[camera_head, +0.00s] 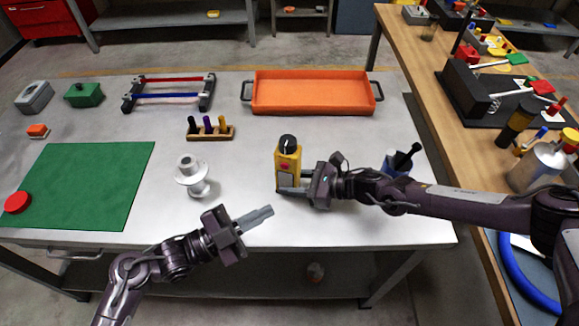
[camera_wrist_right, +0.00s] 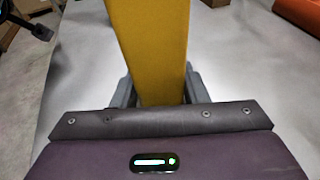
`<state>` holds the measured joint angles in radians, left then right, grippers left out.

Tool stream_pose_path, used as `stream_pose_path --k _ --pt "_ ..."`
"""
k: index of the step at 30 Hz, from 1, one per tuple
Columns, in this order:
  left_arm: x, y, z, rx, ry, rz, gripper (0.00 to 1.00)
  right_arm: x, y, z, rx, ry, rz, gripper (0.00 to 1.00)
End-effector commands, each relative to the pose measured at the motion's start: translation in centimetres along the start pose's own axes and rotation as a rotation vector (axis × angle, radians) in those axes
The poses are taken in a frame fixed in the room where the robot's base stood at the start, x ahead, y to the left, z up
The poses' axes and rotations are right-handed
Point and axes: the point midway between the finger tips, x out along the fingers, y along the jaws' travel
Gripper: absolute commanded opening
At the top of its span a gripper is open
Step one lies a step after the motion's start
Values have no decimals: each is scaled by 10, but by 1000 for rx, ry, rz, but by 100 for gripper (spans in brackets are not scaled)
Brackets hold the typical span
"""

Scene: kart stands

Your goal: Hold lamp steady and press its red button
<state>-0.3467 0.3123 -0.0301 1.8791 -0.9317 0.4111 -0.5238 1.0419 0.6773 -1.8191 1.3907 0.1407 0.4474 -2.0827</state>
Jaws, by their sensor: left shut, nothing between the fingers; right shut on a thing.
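The yellow lamp (camera_head: 287,167) with a black top stands upright on the white table, right of the table's middle. Its small red button (camera_head: 284,166) shows on the side facing my head camera. My right gripper (camera_head: 291,190) is shut on the lamp low on its body. In the right wrist view the lamp (camera_wrist_right: 150,45) rises between the two fingers, and its top is out of the picture. My left gripper (camera_head: 267,213) is shut and empty, in front of the lamp and a little to its left, apart from it.
A white spool-like piece (camera_head: 193,178) stands left of the lamp. Behind are a wooden holder with pegs (camera_head: 211,133) and an orange tray (camera_head: 312,113). A blue cup (camera_head: 397,163) stands behind my right forearm. A green mat (camera_head: 85,185) lies at the left.

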Motion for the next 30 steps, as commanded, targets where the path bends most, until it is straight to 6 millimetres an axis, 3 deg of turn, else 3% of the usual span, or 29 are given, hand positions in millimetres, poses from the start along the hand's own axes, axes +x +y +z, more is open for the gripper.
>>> stream_pose_path --k 18,30 --pt "51 -38 38 3 -1 -2 0 0 0 -1 1 2 1 20" --pt "60 -45 45 1 -3 -2 0 0 0 -1 1 2 0 20"
